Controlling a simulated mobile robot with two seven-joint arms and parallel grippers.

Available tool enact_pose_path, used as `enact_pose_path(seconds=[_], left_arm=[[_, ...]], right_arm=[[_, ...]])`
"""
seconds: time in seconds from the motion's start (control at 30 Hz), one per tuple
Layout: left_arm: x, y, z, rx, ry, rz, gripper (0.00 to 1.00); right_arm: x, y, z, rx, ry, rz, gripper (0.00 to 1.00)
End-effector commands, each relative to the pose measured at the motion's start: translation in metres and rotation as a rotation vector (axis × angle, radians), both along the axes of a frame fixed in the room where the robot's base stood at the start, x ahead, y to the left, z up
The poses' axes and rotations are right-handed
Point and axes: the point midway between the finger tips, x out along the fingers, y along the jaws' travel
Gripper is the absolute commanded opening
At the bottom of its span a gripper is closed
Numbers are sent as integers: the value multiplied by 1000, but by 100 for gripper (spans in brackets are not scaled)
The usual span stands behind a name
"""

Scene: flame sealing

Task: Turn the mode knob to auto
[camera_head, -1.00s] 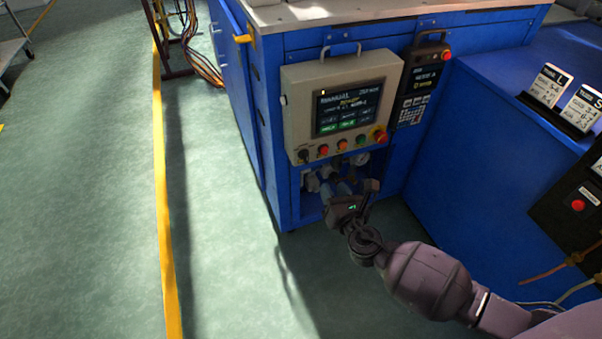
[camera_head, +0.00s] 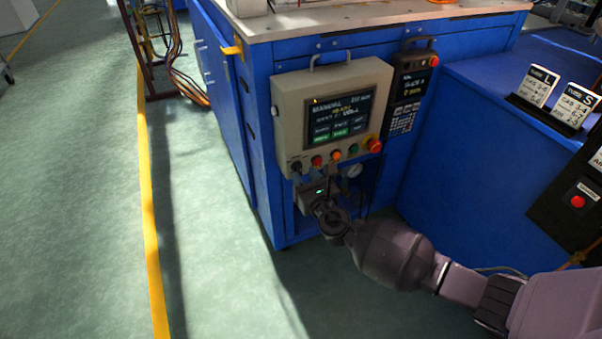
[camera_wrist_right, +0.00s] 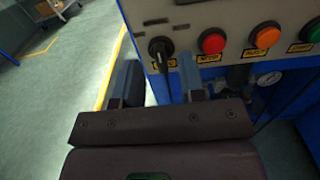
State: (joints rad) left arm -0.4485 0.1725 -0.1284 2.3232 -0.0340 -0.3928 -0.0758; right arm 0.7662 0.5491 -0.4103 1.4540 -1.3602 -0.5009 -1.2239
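The mode knob appears to be the black knob (camera_head: 296,166) at the lower left of the beige control panel (camera_head: 290,110). In the right wrist view the black knob (camera_wrist_right: 161,52) has its bar pointing down, tilted slightly. Its label is too small to read. My right gripper (camera_head: 309,186) is just below the panel's lower left corner. In the right wrist view its two fingers (camera_wrist_right: 158,78) are spread apart, with the knob ahead between their tips and nothing held. I cannot tell whether a fingertip touches the panel. My left gripper is not in view.
Right of the knob sit a red button (camera_wrist_right: 212,42), an orange button (camera_wrist_right: 266,36), a green button (camera_head: 354,149) and a red emergency stop (camera_head: 374,145). A gauge (camera_wrist_right: 268,79) and fittings are below the panel. A handheld controller (camera_head: 408,85) hangs at right. Floor is clear left.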

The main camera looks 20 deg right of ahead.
Motion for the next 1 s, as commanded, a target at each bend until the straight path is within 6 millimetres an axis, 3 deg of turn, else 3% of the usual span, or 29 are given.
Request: enact_pose_path(seconds=[0.23,0.57,0.8,1.0], left_arm=[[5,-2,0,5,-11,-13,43],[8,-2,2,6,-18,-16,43],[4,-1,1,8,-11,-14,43],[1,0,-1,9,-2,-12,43]], right_arm=[[19,0,-2,-1,2,0,37],[22,0,0,0,0,0,37],[21,0,0,0,0,0,2],[21,0,0,2,0,0,0]])
